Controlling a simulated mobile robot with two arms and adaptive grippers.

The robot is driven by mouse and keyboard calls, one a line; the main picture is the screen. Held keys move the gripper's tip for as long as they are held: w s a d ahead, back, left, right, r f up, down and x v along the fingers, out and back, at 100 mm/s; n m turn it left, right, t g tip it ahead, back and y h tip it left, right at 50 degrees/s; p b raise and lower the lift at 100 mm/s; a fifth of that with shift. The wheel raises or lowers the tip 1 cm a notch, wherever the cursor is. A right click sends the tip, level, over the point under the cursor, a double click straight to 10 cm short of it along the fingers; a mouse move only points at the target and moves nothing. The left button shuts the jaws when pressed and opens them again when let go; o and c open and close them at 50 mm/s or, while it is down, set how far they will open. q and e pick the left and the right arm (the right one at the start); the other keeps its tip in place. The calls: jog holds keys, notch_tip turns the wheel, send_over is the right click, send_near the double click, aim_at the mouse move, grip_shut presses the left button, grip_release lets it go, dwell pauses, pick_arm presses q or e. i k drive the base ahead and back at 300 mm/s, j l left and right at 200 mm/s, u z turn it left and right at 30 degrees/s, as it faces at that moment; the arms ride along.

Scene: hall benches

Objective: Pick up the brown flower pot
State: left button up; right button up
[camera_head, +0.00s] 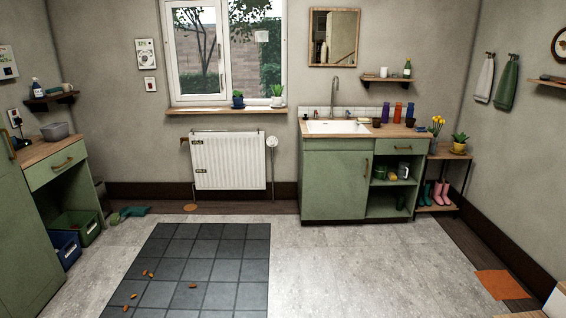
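Two small brown pots that look like flower pots stand on the wooden counter by the sink: one brown pot (377,122) just right of the basin, and another brown pot (410,122) near the counter's right end. Both are small and far off, so I cannot tell which is the brown flower pot. Neither of my grippers is in view.
The green sink cabinet (334,184) stands against the back wall, with coloured bottles (398,110) on its counter. A shoe rack (437,206) stands to its right. A dark tiled mat (215,262) with scattered leaves lies on the floor; the floor before the cabinet is clear.

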aim_at(376, 121)
jog(key=i, duration=2.15)
jog(key=i+z, duration=0.15)
jog(key=i, duration=0.3)
jog(key=i+j+z, duration=0.1)
jog(key=i, duration=0.3)
jog(key=i+j+z, duration=0.15)
jog(key=i, duration=0.3)
jog(key=i+j+z, duration=0.15)
jog(key=i, duration=0.25)
jog(key=i+l+u, duration=0.1)
jog(key=l, duration=0.2)
jog(key=i+l+u, duration=0.2)
jog(key=i+l, duration=0.15)
jog(key=l, duration=0.3)
jog(key=i+l+u, duration=0.15)
jog(key=l, duration=0.15)
jog(key=l+u, duration=0.1)
jog(key=l, duration=0.25)
jog(key=i, duration=0.05)
